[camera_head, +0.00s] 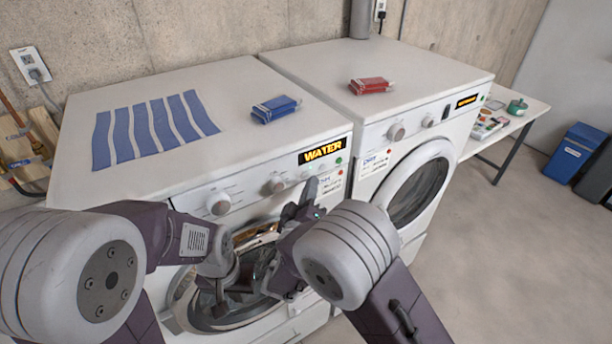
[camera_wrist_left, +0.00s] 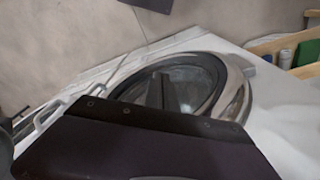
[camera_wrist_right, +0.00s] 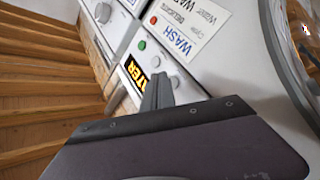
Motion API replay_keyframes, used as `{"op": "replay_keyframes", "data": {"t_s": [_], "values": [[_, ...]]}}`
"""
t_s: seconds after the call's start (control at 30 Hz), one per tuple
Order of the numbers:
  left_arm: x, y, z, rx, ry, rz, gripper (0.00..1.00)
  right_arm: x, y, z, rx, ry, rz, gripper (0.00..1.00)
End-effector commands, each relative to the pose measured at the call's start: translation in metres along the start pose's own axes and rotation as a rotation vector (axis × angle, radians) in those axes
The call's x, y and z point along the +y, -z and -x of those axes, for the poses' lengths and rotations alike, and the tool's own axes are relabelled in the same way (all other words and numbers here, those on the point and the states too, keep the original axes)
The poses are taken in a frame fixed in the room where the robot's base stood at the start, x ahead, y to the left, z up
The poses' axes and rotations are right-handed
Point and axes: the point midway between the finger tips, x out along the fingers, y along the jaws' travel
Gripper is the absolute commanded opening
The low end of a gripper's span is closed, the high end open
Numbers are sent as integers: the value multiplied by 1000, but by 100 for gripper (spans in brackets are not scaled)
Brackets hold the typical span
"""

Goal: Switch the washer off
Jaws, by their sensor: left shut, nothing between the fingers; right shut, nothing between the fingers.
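The washer (camera_head: 240,160) is the left white machine, its display (camera_head: 323,150) lit with orange "WATER". Its panel has a large dial (camera_head: 218,203), a smaller knob (camera_head: 275,185) and a green button (camera_head: 338,161) by the display. The right wrist view shows this green button (camera_wrist_right: 142,45), a red one (camera_wrist_right: 153,20) and a "WASH" label (camera_wrist_right: 182,38). My right gripper (camera_head: 308,186) is shut and empty, its tips close before the panel below the display; contact cannot be told. My left gripper (camera_head: 220,300) is shut and empty before the round door (camera_wrist_left: 205,75).
A second white machine (camera_head: 425,70) stands right of the washer with its own lit display. A blue box (camera_head: 276,109) and striped blue cloth (camera_head: 150,128) lie on the washer, a red box (camera_head: 371,85) on the other machine. A table and blue bin (camera_head: 577,150) stand right; floor in front is clear.

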Motion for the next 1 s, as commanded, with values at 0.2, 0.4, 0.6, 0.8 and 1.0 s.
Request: {"op": "replay_keyframes", "data": {"t_s": [0.2, 0.4, 0.6, 0.8, 1.0], "values": [[0, 0, -3, 0, 0, 0, 0, -1, 0, -1, 0, 0, -1, 0], [0, -2, -14, 0, 0, 0, 0, -6, 2, -5, 0, -1, -2, 0], [0, -1, -13, 0, 0, 0, 0, -4, 5, -6, 0, 0, 0, 0], [0, -1, -14, 0, 0, 0, 0, -5, 5, -6, 0, 0, 0, 0], [0, -2, -16, 0, 0, 0, 0, -6, 5, -8, 0, -1, 0, 0]]}}
